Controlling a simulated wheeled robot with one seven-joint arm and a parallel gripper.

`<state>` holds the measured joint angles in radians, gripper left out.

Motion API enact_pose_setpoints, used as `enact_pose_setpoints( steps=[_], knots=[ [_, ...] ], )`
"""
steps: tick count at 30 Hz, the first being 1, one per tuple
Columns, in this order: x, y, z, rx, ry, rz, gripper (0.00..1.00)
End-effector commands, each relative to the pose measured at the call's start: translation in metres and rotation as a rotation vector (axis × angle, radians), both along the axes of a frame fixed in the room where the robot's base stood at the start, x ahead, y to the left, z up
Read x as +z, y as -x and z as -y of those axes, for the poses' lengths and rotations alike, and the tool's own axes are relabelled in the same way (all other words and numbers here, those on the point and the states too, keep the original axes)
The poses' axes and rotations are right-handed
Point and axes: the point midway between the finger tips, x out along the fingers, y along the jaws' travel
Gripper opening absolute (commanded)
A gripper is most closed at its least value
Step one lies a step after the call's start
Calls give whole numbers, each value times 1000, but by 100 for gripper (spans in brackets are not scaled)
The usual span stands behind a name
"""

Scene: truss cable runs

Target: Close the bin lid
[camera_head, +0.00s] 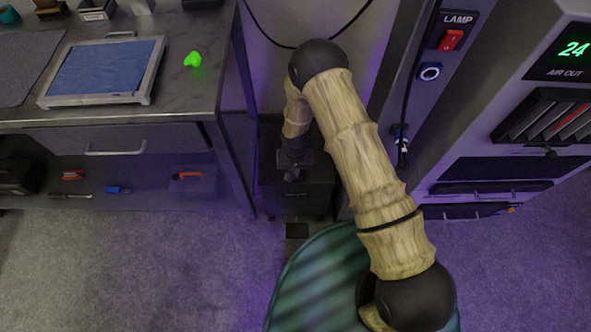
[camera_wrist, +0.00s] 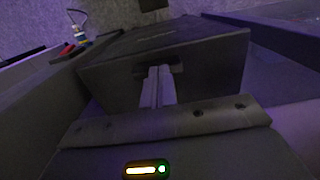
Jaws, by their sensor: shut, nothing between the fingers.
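The bin (camera_head: 312,198) is a dark box in the gap between the workbench and the grey cabinet. Its dark body also fills the middle of the wrist view (camera_wrist: 215,62). My gripper (camera_head: 291,174) is over the bin in the head view, pointing down. In the wrist view my gripper's pale fingers (camera_wrist: 158,84) are together and empty, with their tips at a dark recess in the bin's near face. I cannot tell whether they touch it. The lid's edge and angle are hard to make out in the dark, and my arm hides part of the bin.
The workbench (camera_head: 190,100) stands close on the left, with a blue-faced framed panel (camera_head: 105,72) on top. The cabinet with the LAMP switch (camera_head: 451,40) stands close on the right. A black cable (camera_head: 408,100) hangs beside it. A dark pedal (camera_head: 297,230) lies before the bin.

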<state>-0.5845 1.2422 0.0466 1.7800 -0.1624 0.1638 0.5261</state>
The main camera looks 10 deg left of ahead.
Motion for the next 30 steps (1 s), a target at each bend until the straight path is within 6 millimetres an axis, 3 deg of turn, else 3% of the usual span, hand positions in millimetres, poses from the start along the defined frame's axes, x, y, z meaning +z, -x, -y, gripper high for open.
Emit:
enact_pose_setpoints(
  steps=[11, 24, 30],
  knots=[
    [50, 1, 1, -1, -2, 3, 0],
    [129, -1, 4, -8, -3, 4, 0],
    [140, 0, 4, -7, -1, 3, 0]
  ],
)
